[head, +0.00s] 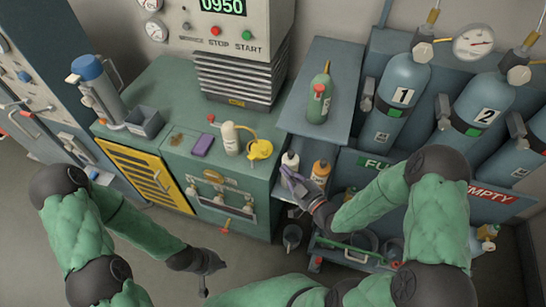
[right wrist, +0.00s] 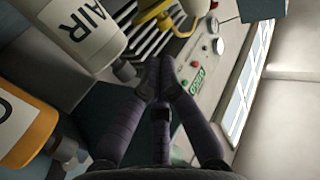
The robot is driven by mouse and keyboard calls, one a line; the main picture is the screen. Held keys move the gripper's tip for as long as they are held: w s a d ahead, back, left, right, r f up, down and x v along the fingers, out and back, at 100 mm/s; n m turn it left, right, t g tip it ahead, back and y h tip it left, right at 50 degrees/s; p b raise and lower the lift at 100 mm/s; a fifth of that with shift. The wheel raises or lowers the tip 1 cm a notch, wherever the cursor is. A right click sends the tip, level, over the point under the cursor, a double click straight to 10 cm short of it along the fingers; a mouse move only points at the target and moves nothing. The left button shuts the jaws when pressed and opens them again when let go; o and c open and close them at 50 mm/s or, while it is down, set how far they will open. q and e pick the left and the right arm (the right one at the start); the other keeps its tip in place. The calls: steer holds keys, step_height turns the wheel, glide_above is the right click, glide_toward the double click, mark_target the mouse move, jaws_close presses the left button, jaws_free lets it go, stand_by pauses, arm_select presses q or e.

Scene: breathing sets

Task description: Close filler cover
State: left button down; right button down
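I cannot tell for certain which part is the filler cover. A round yellow piece (head: 260,149) sits on the green cabinet's front right corner, beside a cream bottle (head: 231,138). A yellow part also shows at the top of the right wrist view (right wrist: 160,17). My right gripper (head: 286,173) is over the shelf right of the cabinet, close to a white-capped bottle (head: 290,160). In the right wrist view its dark fingers (right wrist: 159,82) meet at the tips with nothing visible between them. My left gripper (head: 215,280) is open and empty, low over the floor.
A white bottle marked AIR (right wrist: 90,30) and an orange bottle (right wrist: 25,125) stand close left of my right fingers.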

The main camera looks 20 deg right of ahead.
mark_target(267, 151)
steer(key=b+x, duration=0.1)
steer(key=x, duration=0.6)
steer(key=shift+w+a, duration=0.1)
steer(key=shift+w, duration=0.2)
steer(key=shift+w+d+b, duration=0.25)
steer(key=shift+w+b, duration=0.2)
steer(key=shift+b, duration=0.2)
